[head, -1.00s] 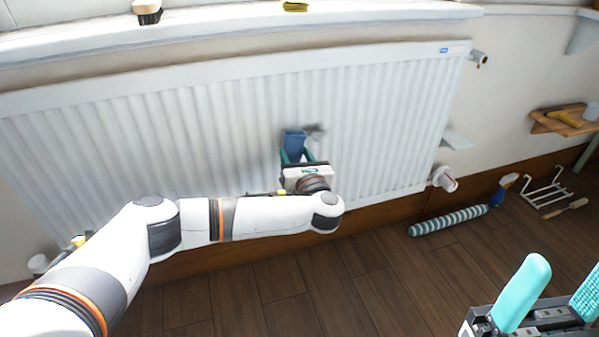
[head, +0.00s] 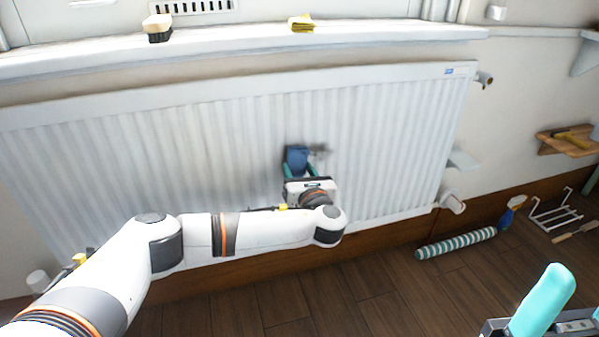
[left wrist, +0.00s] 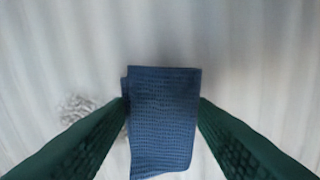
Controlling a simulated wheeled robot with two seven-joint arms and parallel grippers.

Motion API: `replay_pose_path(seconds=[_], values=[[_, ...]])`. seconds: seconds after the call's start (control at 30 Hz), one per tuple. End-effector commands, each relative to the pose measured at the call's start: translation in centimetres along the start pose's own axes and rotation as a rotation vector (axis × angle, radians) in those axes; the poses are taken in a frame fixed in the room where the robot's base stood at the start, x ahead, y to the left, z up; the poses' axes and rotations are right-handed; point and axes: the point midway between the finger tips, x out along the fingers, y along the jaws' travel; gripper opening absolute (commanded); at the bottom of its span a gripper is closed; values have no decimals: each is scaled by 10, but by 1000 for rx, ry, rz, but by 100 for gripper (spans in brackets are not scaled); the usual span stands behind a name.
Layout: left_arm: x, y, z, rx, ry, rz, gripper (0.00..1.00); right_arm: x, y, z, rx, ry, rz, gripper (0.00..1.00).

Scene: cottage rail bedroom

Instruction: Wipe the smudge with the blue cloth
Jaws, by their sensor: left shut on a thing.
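The blue cloth (head: 297,156) is pinched between the green fingers of my left gripper (head: 300,168), which is shut on it at the front of the white radiator (head: 390,140). In the left wrist view the cloth (left wrist: 163,120) hangs folded between the fingertips. The smudge (head: 320,152) is a dark grey patch on the radiator ribs just right of the cloth. In the left wrist view a grey speckled patch (left wrist: 78,108) shows left of the cloth. Whether the cloth touches the radiator is unclear. My right gripper (head: 547,298) shows one turquoise finger with open space beside it.
A brush (head: 157,28) and a yellow folded cloth (head: 301,23) lie on the sill (head: 400,37) above. A striped roll (head: 456,243), a spray bottle (head: 512,211) and a white rack (head: 555,212) are on the floor at right. A valve (head: 452,203) sticks out at the radiator's lower right.

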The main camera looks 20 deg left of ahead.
Motion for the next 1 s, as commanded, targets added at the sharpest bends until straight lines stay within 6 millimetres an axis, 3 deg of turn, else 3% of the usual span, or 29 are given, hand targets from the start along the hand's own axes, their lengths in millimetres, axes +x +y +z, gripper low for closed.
replay_pose_path(seconds=[1.0], values=[[16,5,-1,-1,0,2,30,0,0,0,0,0,-1,64]])
